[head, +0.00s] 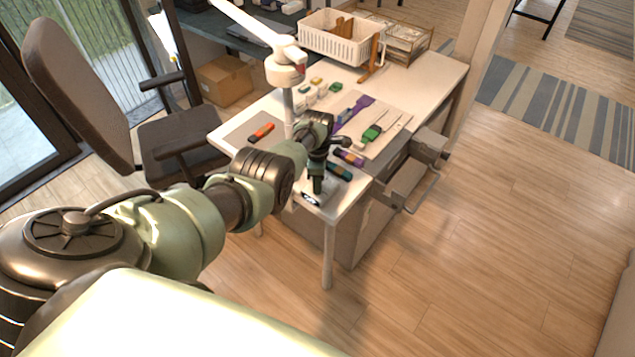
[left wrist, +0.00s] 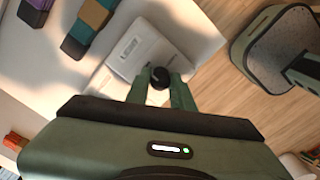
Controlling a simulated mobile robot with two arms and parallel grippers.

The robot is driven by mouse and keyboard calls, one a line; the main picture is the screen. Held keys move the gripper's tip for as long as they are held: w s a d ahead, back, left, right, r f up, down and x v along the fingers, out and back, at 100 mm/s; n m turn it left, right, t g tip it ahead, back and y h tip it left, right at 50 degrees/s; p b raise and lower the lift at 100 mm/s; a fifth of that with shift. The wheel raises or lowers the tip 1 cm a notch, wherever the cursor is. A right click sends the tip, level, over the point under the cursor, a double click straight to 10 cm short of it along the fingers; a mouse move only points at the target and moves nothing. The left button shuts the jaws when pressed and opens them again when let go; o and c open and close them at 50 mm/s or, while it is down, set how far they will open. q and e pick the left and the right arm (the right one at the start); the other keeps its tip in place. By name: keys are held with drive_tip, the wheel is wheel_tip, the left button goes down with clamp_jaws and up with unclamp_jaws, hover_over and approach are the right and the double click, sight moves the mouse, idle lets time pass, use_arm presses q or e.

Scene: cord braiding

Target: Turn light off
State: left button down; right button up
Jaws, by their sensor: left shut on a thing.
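A white desk lamp (head: 285,70) with a jointed arm stands over the white table. A small white box with a black knob (left wrist: 159,76) lies at the table's near corner; the box (left wrist: 135,48) shows in the left wrist view. My left gripper (head: 316,188) is at that corner in the head view, pointing down. In the left wrist view its two fingers (left wrist: 160,88) are on both sides of the knob, shut on it. The gripper partly hides the box in the head view. My right gripper is not in view.
The white table (head: 440,75) holds coloured cord bundles near my gripper, an orange item (head: 261,132) on a grey mat, and a white basket (head: 340,40) at the back. A grey clamp-like device (head: 430,148) sits at the right edge. An office chair (head: 80,90) stands left.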

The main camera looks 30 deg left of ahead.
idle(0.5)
use_arm(q)
drive_tip(key=c, duration=1.2)
unclamp_jaws()
wheel_tip(320, 180, up, 7)
drive_tip(key=p, duration=0.3)
drive_tip(key=shift+r, duration=0.45)
